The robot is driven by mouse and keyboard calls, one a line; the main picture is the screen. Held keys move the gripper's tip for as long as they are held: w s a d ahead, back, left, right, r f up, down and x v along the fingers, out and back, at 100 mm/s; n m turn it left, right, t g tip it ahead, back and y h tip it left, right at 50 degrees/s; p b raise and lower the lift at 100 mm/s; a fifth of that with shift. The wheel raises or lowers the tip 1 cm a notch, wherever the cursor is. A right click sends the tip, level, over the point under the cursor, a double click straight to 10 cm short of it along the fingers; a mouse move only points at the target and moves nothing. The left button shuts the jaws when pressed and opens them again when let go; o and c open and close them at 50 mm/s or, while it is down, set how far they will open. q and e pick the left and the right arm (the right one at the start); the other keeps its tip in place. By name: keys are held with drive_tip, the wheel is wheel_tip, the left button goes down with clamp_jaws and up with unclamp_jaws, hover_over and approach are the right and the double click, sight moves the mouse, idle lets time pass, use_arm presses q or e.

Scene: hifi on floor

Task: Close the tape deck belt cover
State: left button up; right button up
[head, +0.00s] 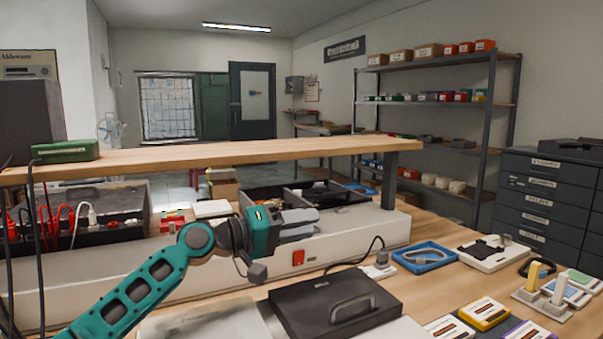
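A dark flat panel with a raised black handle (335,298) lies at the bottom centre of the head view. It may be the belt cover, but I cannot tell for certain, nor whether it is open. Pale casing (205,322) shows at its left and also at its right; the lower part is cut off by the frame. My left gripper (306,225) is above and behind the panel, apart from it, in front of the shelf base. Its grey fingers point right and overlap in this view, so their opening is unclear. My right gripper is out of view.
A wooden shelf (230,155) spans the bench above my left gripper. A blue tray (424,257), a pale device (492,252) and several cassettes (484,314) lie at the right. A cable and plug (379,268) lie behind the panel. Bare wood shows between them.

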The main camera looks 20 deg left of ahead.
use_arm(q)
wheel_tip(320, 180, up, 20)
drive_tip(key=p, duration=0.4)
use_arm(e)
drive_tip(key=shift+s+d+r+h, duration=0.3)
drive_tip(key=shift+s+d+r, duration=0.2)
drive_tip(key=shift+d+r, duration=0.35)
use_arm(q)
drive_tip(key=shift+f, duration=0.15)
